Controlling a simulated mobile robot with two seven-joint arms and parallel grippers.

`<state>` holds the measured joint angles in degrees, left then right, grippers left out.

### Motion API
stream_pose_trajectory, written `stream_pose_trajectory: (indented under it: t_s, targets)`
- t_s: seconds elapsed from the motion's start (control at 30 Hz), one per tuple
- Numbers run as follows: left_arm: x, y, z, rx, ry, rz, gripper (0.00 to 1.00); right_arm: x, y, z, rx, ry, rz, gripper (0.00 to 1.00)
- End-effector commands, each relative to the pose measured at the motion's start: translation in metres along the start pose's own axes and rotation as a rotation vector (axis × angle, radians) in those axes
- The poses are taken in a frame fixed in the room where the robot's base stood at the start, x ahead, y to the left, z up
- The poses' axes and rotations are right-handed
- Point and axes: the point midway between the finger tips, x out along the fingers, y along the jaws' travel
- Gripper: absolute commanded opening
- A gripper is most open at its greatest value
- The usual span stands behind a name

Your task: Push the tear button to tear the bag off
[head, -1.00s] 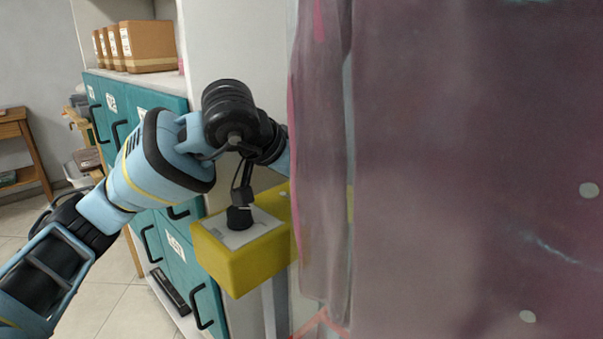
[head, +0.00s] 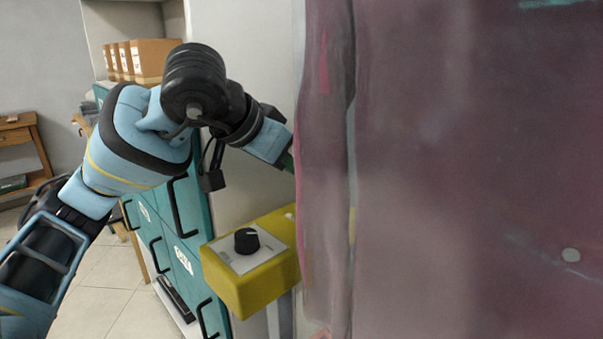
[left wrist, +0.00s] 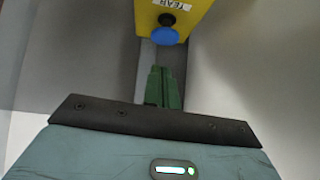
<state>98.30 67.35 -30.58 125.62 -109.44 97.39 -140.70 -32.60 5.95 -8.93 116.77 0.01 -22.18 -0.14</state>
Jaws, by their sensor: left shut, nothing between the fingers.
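In the left wrist view the tear button (left wrist: 165,35) is blue on a black collar. It sits on a yellow box (left wrist: 175,10) under a white label reading TEAR upside down. My left gripper (left wrist: 160,72) is shut and empty, its green fingertips pointing at the button with a visible gap. In the head view the gripper's fingers are hidden behind the bag (head: 450,180), a large translucent pinkish-purple sheet hanging over the right side. The blue button does not show there. My right gripper is in neither current view.
A yellow control box (head: 250,285) with a black knob (head: 246,240) stands below my left wrist in the head view, partly behind the bag. Teal drawers (head: 180,255) and cardboard boxes (head: 155,58) are at the left, beside a pale wall panel.

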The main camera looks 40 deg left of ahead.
Motion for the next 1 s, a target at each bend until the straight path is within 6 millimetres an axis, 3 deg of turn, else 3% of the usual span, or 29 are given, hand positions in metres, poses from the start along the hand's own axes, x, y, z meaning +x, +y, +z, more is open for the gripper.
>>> stream_pose_trajectory:
  t_s: [0.1,0.3,1.0]
  targets:
    - [-0.018,0.0,-0.001,-0.001,0.003,0.0,0.0,-0.003,-0.001,0.001,0.0,-0.003,0.0,0.41]
    - [-0.031,0.0,-0.001,-0.001,0.002,0.0,0.0,-0.004,0.0,-0.001,-0.002,0.0,0.0,0.41]
    - [-0.032,0.0,-0.001,-0.001,0.001,0.0,0.0,-0.001,0.002,-0.009,-0.008,0.018,0.001,0.41]
